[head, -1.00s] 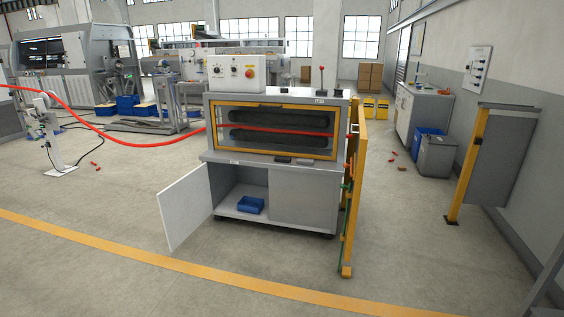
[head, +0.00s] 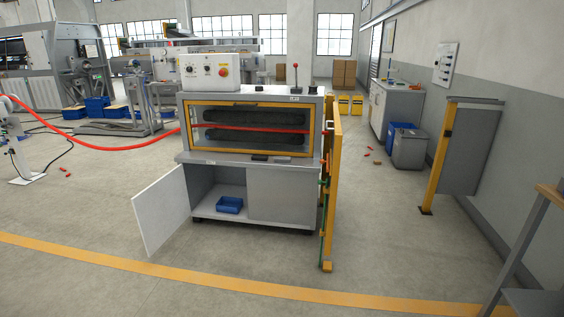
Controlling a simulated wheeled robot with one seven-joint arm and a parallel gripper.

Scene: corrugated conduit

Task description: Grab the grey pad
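I cannot make out a grey pad for certain. Two small flat dark items (head: 259,157) lie on the front ledge of the grey machine (head: 283,196); they are too small to tell what they are. My gripper is not in view, so I cannot tell how it stands.
An open white door (head: 160,212) juts from the machine's cupboard, with a blue bin (head: 230,205) inside. A yellow gate (head: 333,190) stands at its right side. A bench (head: 532,245) is cut off at the lower right. The floor in front is clear past a yellow line (head: 190,275).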

